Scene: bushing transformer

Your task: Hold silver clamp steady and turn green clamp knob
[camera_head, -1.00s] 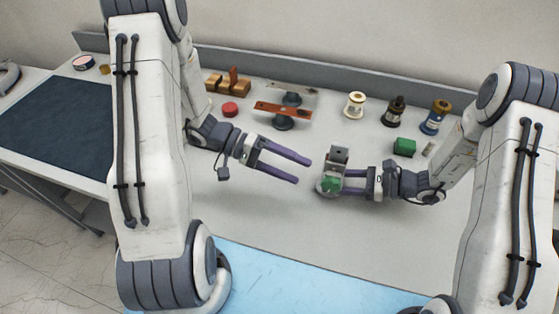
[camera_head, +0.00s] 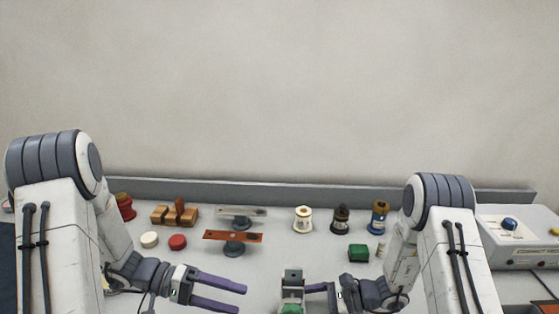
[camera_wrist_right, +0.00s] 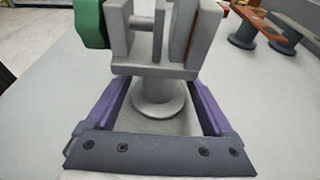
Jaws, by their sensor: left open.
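The silver clamp (camera_head: 292,276) stands upright on the table at the bottom middle of the head view. Its green knob (camera_head: 291,309) is cut by the bottom edge. In the right wrist view the silver clamp (camera_wrist_right: 157,60) stands on a round post, with the green knob (camera_wrist_right: 88,22) at upper left. My right gripper (camera_wrist_right: 158,92) is open, its purple fingers on both sides of the post with gaps between; its tips are hidden behind the clamp. My left gripper (camera_head: 242,300) is open and empty, left of the clamp and apart from it.
A copper bar on a stand (camera_head: 233,236), a red knob (camera_head: 178,242) and a wooden block (camera_head: 176,214) lie behind the left gripper. A white spool (camera_head: 303,220), dark bushings and a green block (camera_head: 358,253) stand behind the clamp. A control box (camera_head: 513,238) is at right.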

